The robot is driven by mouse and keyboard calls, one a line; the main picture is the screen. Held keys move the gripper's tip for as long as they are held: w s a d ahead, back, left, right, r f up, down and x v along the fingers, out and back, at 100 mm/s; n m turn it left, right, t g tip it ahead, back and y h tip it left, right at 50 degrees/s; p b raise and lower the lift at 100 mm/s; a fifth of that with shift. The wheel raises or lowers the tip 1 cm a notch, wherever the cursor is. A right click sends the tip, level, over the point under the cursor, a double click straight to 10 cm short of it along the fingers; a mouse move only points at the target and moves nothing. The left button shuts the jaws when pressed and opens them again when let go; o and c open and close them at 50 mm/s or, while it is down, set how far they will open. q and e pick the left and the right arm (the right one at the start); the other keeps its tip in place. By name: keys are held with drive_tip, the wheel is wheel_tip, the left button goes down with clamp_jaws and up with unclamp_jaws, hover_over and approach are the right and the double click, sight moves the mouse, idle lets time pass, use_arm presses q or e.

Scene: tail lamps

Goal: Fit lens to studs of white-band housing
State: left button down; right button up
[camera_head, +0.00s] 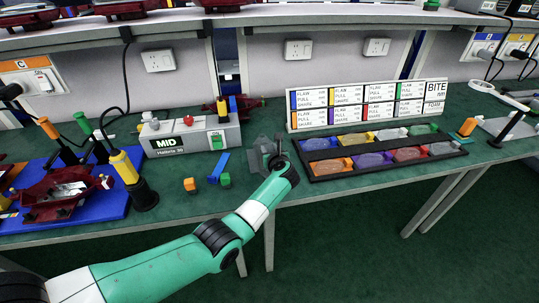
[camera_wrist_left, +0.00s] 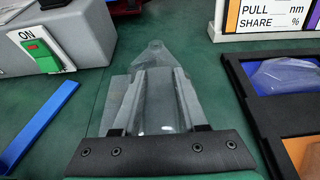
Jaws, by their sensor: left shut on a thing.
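My left gripper (camera_head: 270,155) is shut on a clear, pointed lens and hangs over the green bench between the grey MID box and the lens tray. In the left wrist view the lens (camera_wrist_left: 155,58) sticks out past the fingers (camera_wrist_left: 155,85), its narrow tip with a small tab pointing away. A dark red housing (camera_head: 48,204) lies on the blue mat at the left, with a pale patch in its middle. Its studs are too small to make out, and I cannot tell which housing has the white band. My right gripper is out of view.
The black tray (camera_head: 337,176) holds several coloured lenses. The grey MID box (camera_head: 166,145) stands left of the gripper. Near it are a blue bar (camera_head: 219,167), small orange and green blocks, and a yellow-topped tool (camera_head: 124,168). More red housings sit on the shelf.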

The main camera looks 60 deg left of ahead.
use_arm(q)
drive_tip(key=shift+c, duration=2.2)
unclamp_jaws()
drive_tip(key=shift+f, duration=0.2)
drive_tip(key=shift+f, duration=0.15)
drive_tip(key=shift+f+b, duration=0.35)
drive_tip(key=shift+b, duration=0.2)
drive_tip(key=d+r+p, duration=0.1)
drive_tip(key=p, duration=0.1)
drive_tip(key=s+d+r+p, duration=0.1)
drive_tip(key=p, duration=0.1)
drive_tip(key=shift+d+r, duration=0.25)
drive_tip(key=shift+r, duration=0.05)
drive_tip(key=p+v, duration=0.1)
drive_tip(key=v, duration=0.1)
drive_tip(key=p+v, duration=0.2)
drive_tip(key=v, duration=0.1)
drive_tip(key=p+v, duration=0.1)
drive_tip(key=v, duration=0.1)
drive_tip(key=shift+d+f+p, duration=0.25)
drive_tip(key=shift+d+p, duration=0.1)
drive_tip(key=shift+d, duration=0.05)
drive_tip(key=shift+s+d, duration=0.25)
drive_tip(key=shift+d, duration=0.25)
